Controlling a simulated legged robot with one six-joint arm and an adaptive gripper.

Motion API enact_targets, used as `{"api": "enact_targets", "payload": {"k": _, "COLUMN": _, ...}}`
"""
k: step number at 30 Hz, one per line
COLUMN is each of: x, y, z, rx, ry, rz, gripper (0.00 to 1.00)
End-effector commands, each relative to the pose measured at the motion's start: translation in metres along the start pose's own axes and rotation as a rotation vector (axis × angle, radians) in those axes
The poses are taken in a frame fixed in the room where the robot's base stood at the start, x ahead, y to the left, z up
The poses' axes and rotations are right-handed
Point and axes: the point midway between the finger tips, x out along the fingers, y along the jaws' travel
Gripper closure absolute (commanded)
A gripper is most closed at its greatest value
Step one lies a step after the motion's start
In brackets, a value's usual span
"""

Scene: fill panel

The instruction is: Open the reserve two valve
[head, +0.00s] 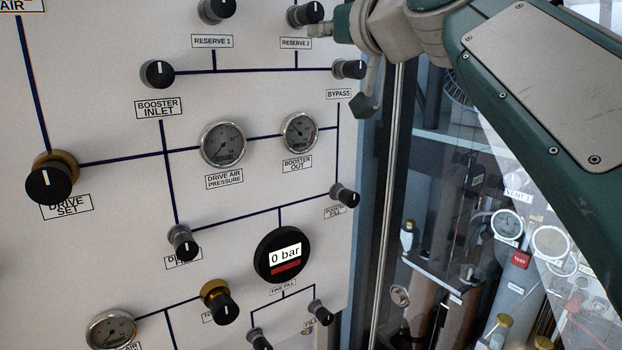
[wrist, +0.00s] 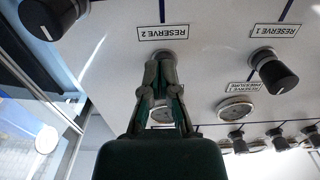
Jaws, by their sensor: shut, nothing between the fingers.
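The reserve two valve is a dark round knob (head: 305,13) at the top of the panel in the head view. Its white mark looks close to upright. Its RESERVE 2 label (head: 296,43) is just below it and also shows upside down in the wrist view (wrist: 162,31). My gripper (head: 316,30) is at the knob's lower right edge in the head view. In the wrist view my gripper (wrist: 160,64) has its fingertips together in front of the knob, hiding most of it. I cannot tell whether they touch it. Nothing shows held between the fingers.
The RESERVE 1 knob (head: 216,10) is to the left. The BYPASS knob (head: 348,69) is below right, close to my wrist. Gauges (head: 222,144) and other knobs cover the panel lower down. A metal frame post (head: 388,200) and glass stand at the panel's right edge.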

Motion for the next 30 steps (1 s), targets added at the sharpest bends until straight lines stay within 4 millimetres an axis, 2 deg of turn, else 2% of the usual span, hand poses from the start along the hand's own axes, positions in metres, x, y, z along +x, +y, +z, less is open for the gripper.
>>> {"api": "enact_targets", "payload": {"k": 19, "x": -0.0003, "y": 0.0062, "z": -0.0024, "rx": -0.001, "ry": 0.002, "rz": 0.001, "gripper": 1.0}}
{"api": "enact_targets", "payload": {"k": 30, "x": -0.0036, "y": 0.0092, "z": 0.0048, "rx": -0.002, "ry": 0.001, "rz": 0.001, "gripper": 1.0}}
